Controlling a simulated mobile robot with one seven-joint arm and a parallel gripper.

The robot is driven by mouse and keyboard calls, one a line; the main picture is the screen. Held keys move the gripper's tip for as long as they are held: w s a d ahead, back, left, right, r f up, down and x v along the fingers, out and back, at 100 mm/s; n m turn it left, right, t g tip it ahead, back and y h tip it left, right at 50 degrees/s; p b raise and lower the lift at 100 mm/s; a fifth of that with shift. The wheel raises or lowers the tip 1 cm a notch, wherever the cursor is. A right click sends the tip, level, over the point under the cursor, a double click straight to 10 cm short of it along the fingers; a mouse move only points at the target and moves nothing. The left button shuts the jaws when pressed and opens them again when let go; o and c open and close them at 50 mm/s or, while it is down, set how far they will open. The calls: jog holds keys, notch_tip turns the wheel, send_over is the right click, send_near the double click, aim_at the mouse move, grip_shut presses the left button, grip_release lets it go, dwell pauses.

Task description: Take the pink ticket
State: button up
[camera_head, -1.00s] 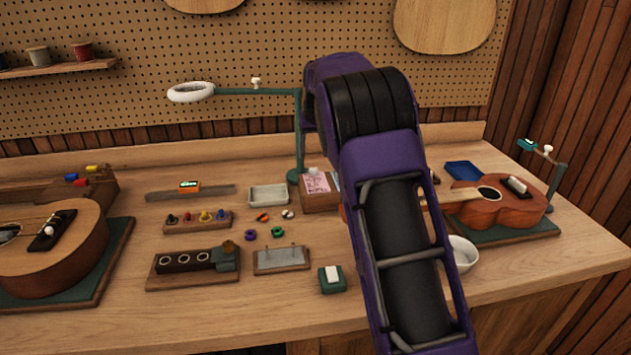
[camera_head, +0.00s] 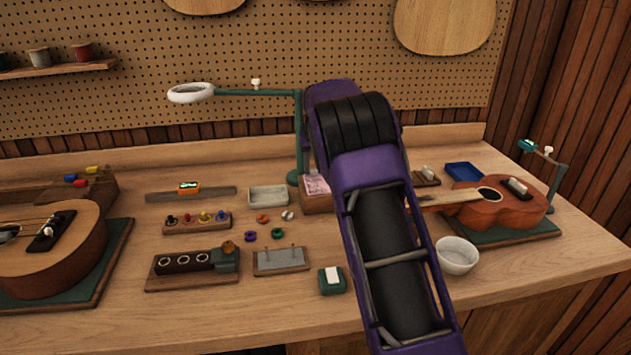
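The pink ticket (camera_head: 316,184) shows as a pale pink printed sheet at a small wooden box (camera_head: 317,204), near the base of the green lamp at the back middle of the bench. My purple and black arm covers the right part of the box and perhaps part of the ticket. My gripper is hidden behind the arm, so its fingers and their distance from the ticket cannot be seen.
The green lamp (camera_head: 299,140) stands close left of my arm. A grey tray (camera_head: 268,196) and small coloured parts lie left of the box. A white bowl (camera_head: 457,256) and a ukulele (camera_head: 495,205) are to the right. A green block (camera_head: 332,281) sits in front.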

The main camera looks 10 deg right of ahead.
grip_shut()
jog(key=shift+r, duration=0.1)
